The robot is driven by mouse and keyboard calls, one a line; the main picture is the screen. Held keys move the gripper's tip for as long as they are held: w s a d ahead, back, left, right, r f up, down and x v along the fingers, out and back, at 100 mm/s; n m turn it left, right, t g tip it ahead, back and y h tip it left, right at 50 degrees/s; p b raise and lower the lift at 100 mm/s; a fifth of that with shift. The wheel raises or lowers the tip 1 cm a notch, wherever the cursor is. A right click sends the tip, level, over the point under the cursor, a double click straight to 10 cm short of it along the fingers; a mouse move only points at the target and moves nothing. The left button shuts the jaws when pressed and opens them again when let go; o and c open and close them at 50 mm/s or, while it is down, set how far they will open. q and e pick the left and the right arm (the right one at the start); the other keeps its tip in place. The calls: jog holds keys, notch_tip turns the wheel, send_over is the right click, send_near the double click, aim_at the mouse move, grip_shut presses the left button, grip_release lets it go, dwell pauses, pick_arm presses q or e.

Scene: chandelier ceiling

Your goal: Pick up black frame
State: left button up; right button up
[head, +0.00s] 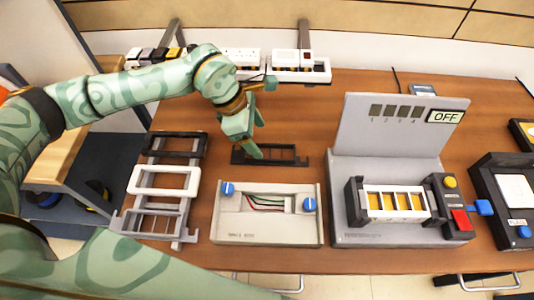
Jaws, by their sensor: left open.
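A black frame (172,154) lies at the far end of a grey rack (117,222) on the left of the table. A white frame (163,191) and a grey frame lie nearer in the same rack. Another dark slotted frame (285,162) lies flat on the table behind the grey box. My left gripper (256,142) is open, pointing down over the left end of this slotted frame and partly covering it. I cannot tell whether its fingers touch the frame. My right gripper is not in view.
A grey box (266,231) with blue knobs and wires stands in front. Right of it is a grey station (385,235) with an upright "OFF" panel (398,130) and a yellow-celled holder. Power strips (300,72) line the back. Bare table lies between the strips and slotted frame.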

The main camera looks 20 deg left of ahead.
aim_at(268, 155)
pick_arm(q)
jog(key=x, duration=0.1)
jog(key=b+x, duration=0.1)
jog(key=x, duration=0.3)
jog(key=shift+s+a+f+b, duration=0.1)
jog(key=shift+s+a+b, duration=0.2)
jog(key=shift+b, duration=0.1)
jog(key=shift+w+d+f, duration=0.1)
jog(key=shift+d+f, duration=0.05)
jog(key=shift+f, duration=0.05)
jog(key=shift+r, duration=0.15)
jog(key=c, duration=0.9)
jog(key=shift+o, duration=0.2)
